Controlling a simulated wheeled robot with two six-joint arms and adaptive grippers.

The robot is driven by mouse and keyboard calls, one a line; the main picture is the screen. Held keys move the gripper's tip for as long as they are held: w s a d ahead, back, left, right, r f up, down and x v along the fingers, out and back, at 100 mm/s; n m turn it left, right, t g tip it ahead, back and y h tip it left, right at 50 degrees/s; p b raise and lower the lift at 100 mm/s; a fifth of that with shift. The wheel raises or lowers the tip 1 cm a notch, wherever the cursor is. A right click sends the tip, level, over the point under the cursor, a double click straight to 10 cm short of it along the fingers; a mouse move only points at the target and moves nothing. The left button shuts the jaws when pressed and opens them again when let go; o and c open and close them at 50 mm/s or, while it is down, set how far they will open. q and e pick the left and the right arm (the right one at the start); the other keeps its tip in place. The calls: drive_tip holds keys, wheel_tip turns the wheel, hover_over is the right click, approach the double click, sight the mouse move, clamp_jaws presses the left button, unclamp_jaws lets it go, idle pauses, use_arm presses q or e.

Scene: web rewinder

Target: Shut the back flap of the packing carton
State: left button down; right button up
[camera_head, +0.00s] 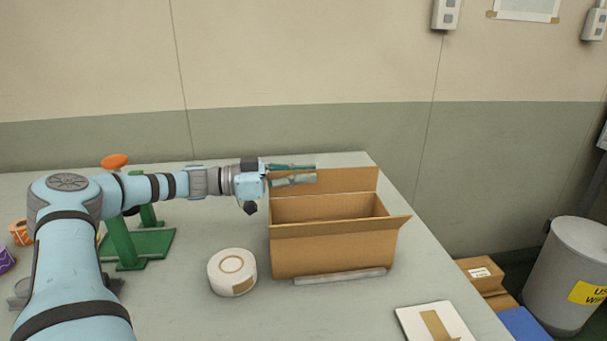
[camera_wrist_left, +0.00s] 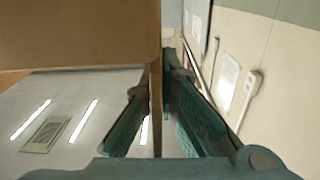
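The brown packing carton (camera_head: 333,254) stands on the grey table, its open top showing. Its back flap (camera_head: 350,181) stands up along the far side, and its front flap (camera_head: 342,227) sticks out toward me. My left gripper (camera_head: 305,173) reaches in from the left at the flap's upper left end. One finger is behind the flap and one in front. My right gripper is not in view.
A white tape roll (camera_head: 232,272) sits left of the carton. A green stand (camera_head: 135,243) is behind my left arm. A white pad (camera_head: 434,322) lies at the front right. The wall is behind the table; a grey bin (camera_head: 567,265) stands beyond its right edge.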

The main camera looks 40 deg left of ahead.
use_arm(q)
drive_tip(key=c, duration=2.3)
unclamp_jaws()
drive_tip(key=o, duration=0.5)
drive_tip(key=shift+c, duration=0.2)
wheel_tip(320, 180, up, 10)
